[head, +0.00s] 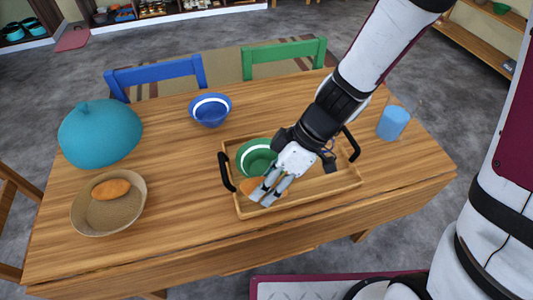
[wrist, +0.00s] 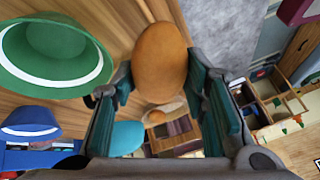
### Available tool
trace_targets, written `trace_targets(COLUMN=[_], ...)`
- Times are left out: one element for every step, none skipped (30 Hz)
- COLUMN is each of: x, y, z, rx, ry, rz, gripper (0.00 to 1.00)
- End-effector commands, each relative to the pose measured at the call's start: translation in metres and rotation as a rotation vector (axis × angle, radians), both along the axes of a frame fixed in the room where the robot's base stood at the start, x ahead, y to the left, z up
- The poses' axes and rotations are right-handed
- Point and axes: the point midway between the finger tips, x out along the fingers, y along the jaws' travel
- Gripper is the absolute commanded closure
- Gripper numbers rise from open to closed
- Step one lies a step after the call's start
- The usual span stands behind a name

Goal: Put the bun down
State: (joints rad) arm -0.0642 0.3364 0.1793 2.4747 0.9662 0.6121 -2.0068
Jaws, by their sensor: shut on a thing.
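My gripper (head: 264,197) is over the left part of the wooden tray (head: 318,187), in front of the green bowl. It is shut on an orange-brown bun (wrist: 160,62), which sits between the two fingers in the wrist view. In the head view only a small part of this bun (head: 251,186) shows beside the fingers. I cannot tell whether the bun touches the tray floor. A second bun (head: 111,189) lies in the tan bowl (head: 112,216) at the table's left.
The green bowl (head: 257,147) stands in the tray, close to my gripper. The tray's black handles (head: 226,172) stick up. A blue bowl (head: 210,121), a teal domed object (head: 100,134) and a blue cup (head: 393,123) stand on the table. The tray's right part looks free.

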Motion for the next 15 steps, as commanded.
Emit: trace_targets(x=[0.009,0.014,0.021,0.027,0.033,0.042,0.049,0.055,0.065,0.072,0.079,0.087,0.093,0.099,0.105], y=[0.001,0.001,0.001,0.002,0.002,0.002,0.002,0.003,0.003,0.003,0.003,0.004,0.003,0.004,0.004], z=[0.001,0.000,0.000,-0.001,-0.001,-0.002,-0.003,-0.004,-0.005,-0.006,-0.006,-0.007,-0.008,-0.008,-0.009], rx=[0.000,-0.001,0.000,0.000,0.000,-0.001,-0.001,-0.001,-0.001,-0.002,-0.001,0.000,-0.002,-0.001,-0.001], ry=[0.001,0.001,0.000,0.000,0.001,0.000,0.000,0.000,0.000,0.000,-0.001,0.000,-0.001,-0.001,0.000], rz=[0.000,0.001,0.002,0.001,0.000,0.001,0.001,0.002,0.002,0.001,0.002,0.002,0.002,0.002,0.002], gripper=[0.87,0.87,0.87,0.87,0.87,0.87,0.87,0.87,0.87,0.87,0.87,0.87,0.87,0.87,0.87])
